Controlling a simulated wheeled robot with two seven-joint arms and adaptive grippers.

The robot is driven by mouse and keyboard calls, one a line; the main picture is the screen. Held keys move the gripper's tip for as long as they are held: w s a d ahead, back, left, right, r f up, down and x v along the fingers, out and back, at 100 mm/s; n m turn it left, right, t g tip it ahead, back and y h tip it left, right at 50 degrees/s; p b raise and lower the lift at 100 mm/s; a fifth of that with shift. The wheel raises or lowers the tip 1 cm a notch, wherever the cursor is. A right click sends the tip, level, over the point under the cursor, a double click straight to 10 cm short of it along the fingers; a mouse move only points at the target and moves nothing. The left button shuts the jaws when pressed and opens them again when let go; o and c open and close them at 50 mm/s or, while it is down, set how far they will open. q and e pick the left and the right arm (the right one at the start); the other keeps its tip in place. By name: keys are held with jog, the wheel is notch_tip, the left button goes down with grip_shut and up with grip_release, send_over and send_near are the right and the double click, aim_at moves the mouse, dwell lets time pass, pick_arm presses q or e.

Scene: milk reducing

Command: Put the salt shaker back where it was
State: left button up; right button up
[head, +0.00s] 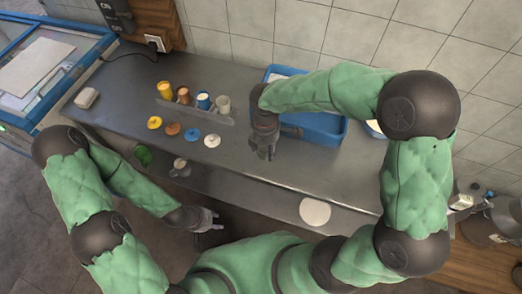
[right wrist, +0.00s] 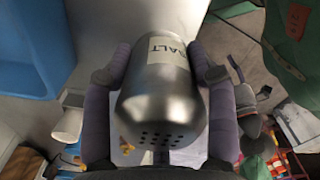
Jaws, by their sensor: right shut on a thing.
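The salt shaker (right wrist: 160,95) is a metal cylinder with a holed top and a pale label reading "ALT" in the right wrist view. It sits between the two fingers of my right gripper (right wrist: 165,85), which is shut on it, with its holed top toward the camera. In the head view my right gripper (head: 264,150) points down over the grey counter (head: 215,165), just in front of the blue tray. The shaker cannot be made out clearly there. My left gripper (head: 210,220) is open and empty, low in front of the counter's edge.
A rack (head: 195,114) holds several coloured containers, with round lids (head: 173,128) in front. A blue tray (head: 325,128) stands behind my right gripper. A white block (head: 86,97) lies at left. A white disc (head: 315,211) lies near the front.

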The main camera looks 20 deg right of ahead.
jog(key=w+f, duration=0.1)
jog(key=f, duration=0.1)
jog(key=w+f+b, duration=0.1)
jog(key=w+f, duration=0.1)
jog(key=shift+w+a, duration=0.1)
jog(key=shift+a, duration=0.05)
jog(key=shift+w+f+b, duration=0.2)
jog(key=shift+f+b, duration=0.1)
jog(key=shift+f, duration=0.65)
jog(key=shift+w+f+b, duration=0.15)
jog(key=shift+f+b, duration=0.15)
jog(key=shift+f, duration=0.65)
jog(key=shift+f, duration=0.15)
jog(key=o, duration=1.4)
jog(key=shift+c, duration=0.2)
notch_tip(320, 180, up, 12)
jog(key=p, duration=0.3)
jog(key=shift+a, duration=0.1)
